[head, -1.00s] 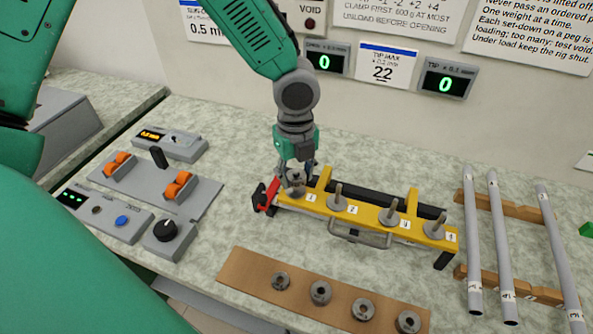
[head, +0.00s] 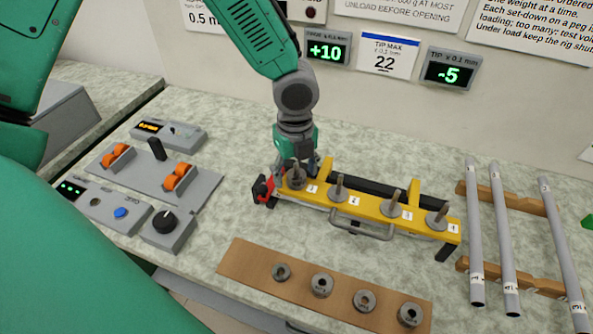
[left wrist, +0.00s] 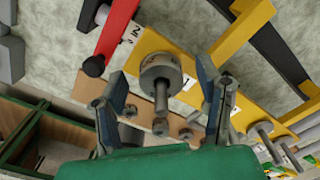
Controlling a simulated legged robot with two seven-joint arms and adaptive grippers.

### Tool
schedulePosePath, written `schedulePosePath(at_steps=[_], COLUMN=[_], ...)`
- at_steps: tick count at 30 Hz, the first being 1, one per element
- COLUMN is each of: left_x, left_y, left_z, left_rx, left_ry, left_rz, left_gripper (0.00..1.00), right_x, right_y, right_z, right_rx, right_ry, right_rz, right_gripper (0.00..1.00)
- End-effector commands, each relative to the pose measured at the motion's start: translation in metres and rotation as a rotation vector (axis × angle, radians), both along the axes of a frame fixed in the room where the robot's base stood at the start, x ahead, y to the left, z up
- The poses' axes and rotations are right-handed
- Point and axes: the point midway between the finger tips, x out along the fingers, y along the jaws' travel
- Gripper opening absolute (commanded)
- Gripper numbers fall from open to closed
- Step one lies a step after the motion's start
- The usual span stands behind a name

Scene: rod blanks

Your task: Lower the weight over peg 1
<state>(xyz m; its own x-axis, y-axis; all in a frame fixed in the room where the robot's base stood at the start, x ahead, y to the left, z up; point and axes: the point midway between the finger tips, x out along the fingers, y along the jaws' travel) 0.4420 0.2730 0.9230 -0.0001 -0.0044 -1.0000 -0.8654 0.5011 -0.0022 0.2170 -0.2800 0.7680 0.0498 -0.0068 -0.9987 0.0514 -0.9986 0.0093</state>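The yellow rig bar (head: 370,210) carries a row of numbered pegs. A grey ring-shaped weight (left wrist: 158,72) sits around peg 1 (left wrist: 161,98) at the bar's left end, with the peg through its hole; it shows partly in the head view (head: 296,183). My left gripper (head: 298,172) is over peg 1. In the left wrist view its fingers (left wrist: 163,78) stand on both sides of the weight with gaps visible, so it looks open. My right gripper is not in view.
Several more weights lie on a brown strip (head: 240,262) in front. Grey rods (head: 507,240) rest on wooden supports at right. A control panel with a black knob (head: 165,222) is at left. Wall displays read +10 (head: 325,50) and -5 (head: 452,72).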

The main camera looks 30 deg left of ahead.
Motion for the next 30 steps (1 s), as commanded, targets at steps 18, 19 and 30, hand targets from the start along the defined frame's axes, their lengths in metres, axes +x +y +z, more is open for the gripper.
schedulePosePath(at_steps=[18,19,30], left_x=[0.002,0.002,0.001], left_y=[0.002,0.002,0.003], left_z=[0.078,0.084,0.118], left_rx=[-0.003,-0.003,-0.003], left_ry=[-0.004,-0.005,0.002], left_rz=[0.002,0.002,0.001], left_gripper=[0.59,0.59,0.59], right_x=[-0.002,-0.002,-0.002], right_y=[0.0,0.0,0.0], right_z=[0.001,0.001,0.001], right_rx=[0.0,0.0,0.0], right_ry=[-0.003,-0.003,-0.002], right_rz=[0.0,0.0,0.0], right_gripper=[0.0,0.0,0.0])
